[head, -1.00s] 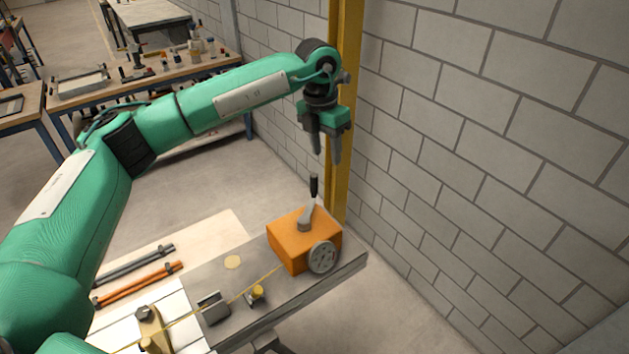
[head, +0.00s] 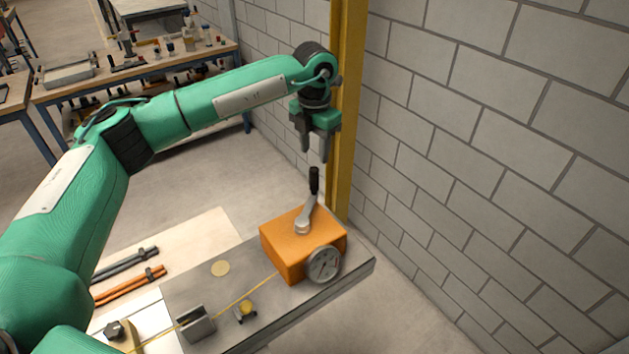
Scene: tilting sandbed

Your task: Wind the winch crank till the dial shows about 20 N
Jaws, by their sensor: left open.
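The orange winch box (head: 285,247) sits at the far right end of the grey bench plate. Its crank (head: 305,217) is a grey arm on top, with a black upright handle (head: 314,181) at its end. The round grey dial (head: 324,264) is on the box's front face; its reading is too small to tell. A yellow cord (head: 245,291) runs from the box to the lower left. My right gripper is not in view.
A small yellow-topped fitting (head: 244,311) and a grey metal block (head: 196,324) stand along the cord. Orange rods (head: 130,286) and dark rods (head: 125,265) lie on the left. A yellow post (head: 348,110) and block wall (head: 480,140) stand close behind the gripper.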

